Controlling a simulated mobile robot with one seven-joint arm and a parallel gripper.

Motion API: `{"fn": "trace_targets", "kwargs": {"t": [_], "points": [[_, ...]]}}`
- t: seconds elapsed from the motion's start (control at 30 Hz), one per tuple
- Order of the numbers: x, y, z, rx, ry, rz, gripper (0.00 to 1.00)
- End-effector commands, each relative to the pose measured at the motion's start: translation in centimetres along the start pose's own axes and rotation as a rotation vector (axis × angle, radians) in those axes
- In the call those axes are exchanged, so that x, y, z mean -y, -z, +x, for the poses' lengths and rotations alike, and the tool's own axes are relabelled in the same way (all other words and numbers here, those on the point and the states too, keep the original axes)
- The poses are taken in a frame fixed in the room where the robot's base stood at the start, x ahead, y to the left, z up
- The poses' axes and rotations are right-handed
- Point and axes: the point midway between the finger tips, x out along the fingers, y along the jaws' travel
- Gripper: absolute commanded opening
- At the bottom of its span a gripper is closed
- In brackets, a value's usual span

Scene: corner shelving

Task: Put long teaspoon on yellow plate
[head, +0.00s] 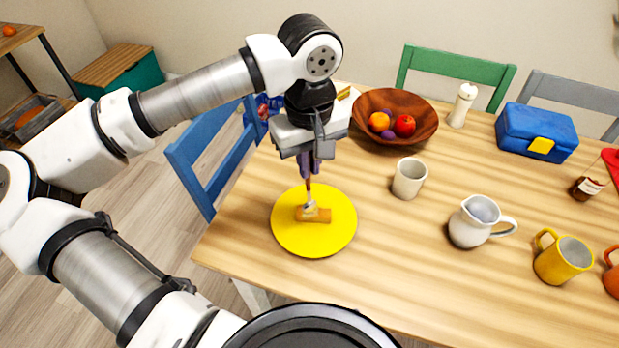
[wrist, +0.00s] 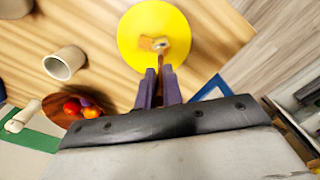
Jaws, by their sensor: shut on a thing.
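The yellow plate (head: 290,238) lies on the wooden table near its left end; in the wrist view it is the yellow disc (wrist: 135,28) at the top. My gripper (head: 309,172) is above the plate, pointing down, shut on the long teaspoon (head: 308,189). The spoon hangs below the fingers with its bowl downward, over the middle of the plate. In the wrist view my fingers (wrist: 158,78) close around the spoon's handle, and its bowl (wrist: 161,45) shows beyond them. I cannot tell whether the bowl touches anything. The upper handle is hidden between the fingers.
A tan, block-like food piece (head: 321,215) lies on the plate, beside or under the spoon bowl. A beige cup (head: 409,178), a white jug (head: 474,222) and a yellow mug (head: 563,258) stand to the right. A wooden fruit bowl (head: 370,101) is behind. Blue chair (head: 222,160) at left.

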Motion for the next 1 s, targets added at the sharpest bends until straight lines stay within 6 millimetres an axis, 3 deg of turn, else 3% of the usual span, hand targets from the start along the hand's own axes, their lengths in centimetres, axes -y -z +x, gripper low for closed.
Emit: {"fn": "trace_targets", "kwargs": {"t": [0.47, 0.93, 1.0], "points": [[0.0, 0.0, 5.3, 0.000, -0.001, 0.000, 0.00], [0.0, 0.1, 6.1, -0.002, 0.000, -0.001, 0.00], [0.0, 0.1, 5.9, -0.001, 0.000, -0.001, 0.16]]}}
